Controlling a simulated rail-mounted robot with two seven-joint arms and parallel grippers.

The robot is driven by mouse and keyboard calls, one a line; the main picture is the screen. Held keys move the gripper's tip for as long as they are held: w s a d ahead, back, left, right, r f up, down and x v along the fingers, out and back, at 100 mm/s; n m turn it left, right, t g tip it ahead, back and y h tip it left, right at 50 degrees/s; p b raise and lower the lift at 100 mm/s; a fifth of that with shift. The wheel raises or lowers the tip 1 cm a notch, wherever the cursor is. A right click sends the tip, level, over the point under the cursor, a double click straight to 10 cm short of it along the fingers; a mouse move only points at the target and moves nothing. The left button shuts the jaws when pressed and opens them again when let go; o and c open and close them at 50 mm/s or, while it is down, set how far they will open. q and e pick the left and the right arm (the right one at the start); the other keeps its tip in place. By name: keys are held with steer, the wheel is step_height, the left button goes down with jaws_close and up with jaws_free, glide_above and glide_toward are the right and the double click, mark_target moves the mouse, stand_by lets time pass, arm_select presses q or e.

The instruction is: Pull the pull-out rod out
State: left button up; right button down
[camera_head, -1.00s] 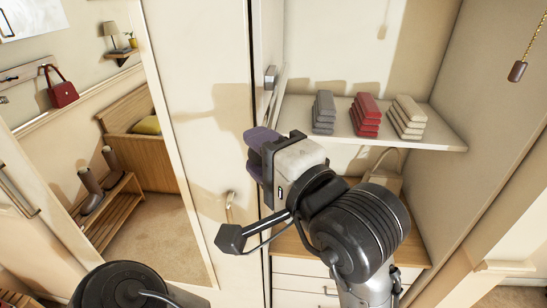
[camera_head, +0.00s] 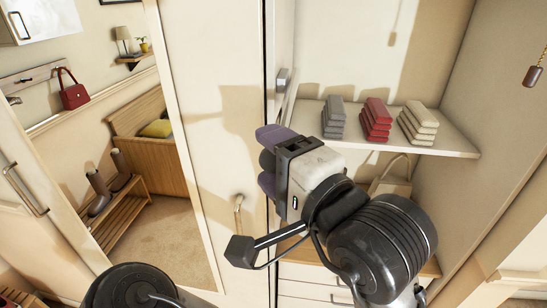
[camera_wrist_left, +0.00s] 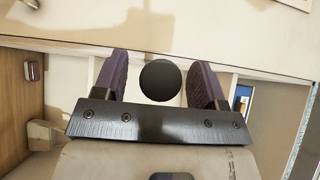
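A dark round knob (camera_wrist_left: 161,80), which looks like the end of the pull-out rod, sits between the two purple fingers of my left gripper (camera_wrist_left: 160,90) in the left wrist view. Gaps show on both sides of it, so the fingers are open around it and not closed on it. In the head view my left gripper (camera_head: 268,162) is at the front edge of the open wardrobe section, below shelf height, and a dark round shape shows between its fingers. The rest of the rod is hidden. My right gripper is not in view.
A shelf (camera_head: 452,139) holds grey, red and cream folded stacks to the right. A beige bag (camera_head: 392,183) and drawers (camera_head: 305,288) are below. A mirror door (camera_head: 165,215) with a handle (camera_head: 238,212) stands left. A cord weight (camera_head: 533,76) hangs at the upper right.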

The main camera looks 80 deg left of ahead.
arm_select(q)
steer(key=b+v, duration=0.2)
steer(key=v, duration=1.2)
steer(key=shift+b, duration=0.35)
steer(key=shift+a, duration=0.1)
